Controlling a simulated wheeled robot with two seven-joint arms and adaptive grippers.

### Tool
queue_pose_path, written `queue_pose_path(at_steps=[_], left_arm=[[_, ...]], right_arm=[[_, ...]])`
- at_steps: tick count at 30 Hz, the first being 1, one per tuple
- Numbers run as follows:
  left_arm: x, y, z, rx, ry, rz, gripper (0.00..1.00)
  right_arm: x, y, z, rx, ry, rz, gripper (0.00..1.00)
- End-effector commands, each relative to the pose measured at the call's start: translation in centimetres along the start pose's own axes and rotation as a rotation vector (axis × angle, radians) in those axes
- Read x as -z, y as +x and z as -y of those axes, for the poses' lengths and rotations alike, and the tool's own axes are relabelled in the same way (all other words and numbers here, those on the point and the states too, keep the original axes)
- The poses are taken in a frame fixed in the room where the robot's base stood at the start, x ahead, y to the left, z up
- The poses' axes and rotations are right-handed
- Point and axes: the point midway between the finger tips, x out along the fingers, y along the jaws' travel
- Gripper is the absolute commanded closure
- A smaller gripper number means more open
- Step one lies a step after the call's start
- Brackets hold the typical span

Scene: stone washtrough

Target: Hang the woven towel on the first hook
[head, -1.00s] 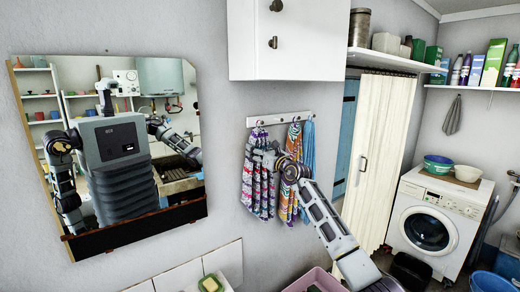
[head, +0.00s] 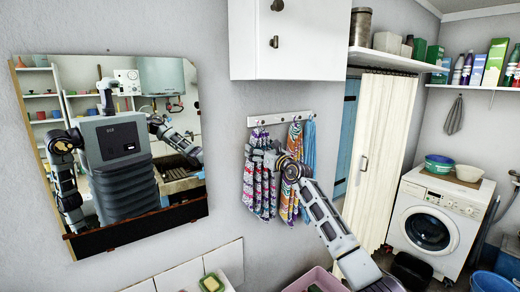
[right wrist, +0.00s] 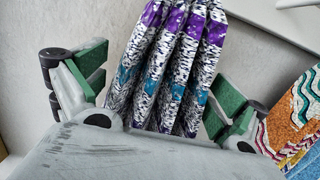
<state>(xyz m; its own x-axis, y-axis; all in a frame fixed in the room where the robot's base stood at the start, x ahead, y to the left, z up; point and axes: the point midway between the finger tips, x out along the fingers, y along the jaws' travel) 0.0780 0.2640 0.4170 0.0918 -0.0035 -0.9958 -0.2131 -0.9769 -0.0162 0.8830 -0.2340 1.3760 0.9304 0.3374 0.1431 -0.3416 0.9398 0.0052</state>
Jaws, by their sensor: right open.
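The woven towel (head: 250,190), with purple, teal and black-and-white bands, hangs in folds at the left end of the hook rail (head: 282,118), by the first hook. The hook itself is too small to see clearly. My right gripper (head: 268,157) is at the towel's upper part. In the right wrist view, its green-padded fingers (right wrist: 158,88) are spread apart on either side of the towel's folds (right wrist: 170,70), with gaps showing beside the cloth. In the head view, the fingertips are hard to make out. My left gripper shows only in the mirror, if at all.
An orange patterned towel (head: 292,185) and a blue one (head: 309,145) hang close on the right. A white cabinet (head: 290,40) is above the rail, a mirror (head: 120,150) at left. A pink basin (head: 314,281) stands below.

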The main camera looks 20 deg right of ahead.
Motion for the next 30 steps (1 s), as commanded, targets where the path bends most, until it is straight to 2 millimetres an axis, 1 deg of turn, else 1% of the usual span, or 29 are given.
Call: queue_pose_path(at_steps=[14,20,30], left_arm=[[-0.2,0.1,0.1,0.001,0.0,0.002,0.6],[-0.1,0.1,0.0,0.0,0.0,0.001,0.6],[0.0,0.1,0.0,0.0,0.0,0.0,0.6]], right_arm=[[0.1,-0.4,0.0,0.0,0.0,-0.002,0.02],[0.1,-1.4,0.0,-0.001,0.001,-0.001,0.02],[0.2,-4.2,0.0,0.0,0.0,-0.002,0.02]])
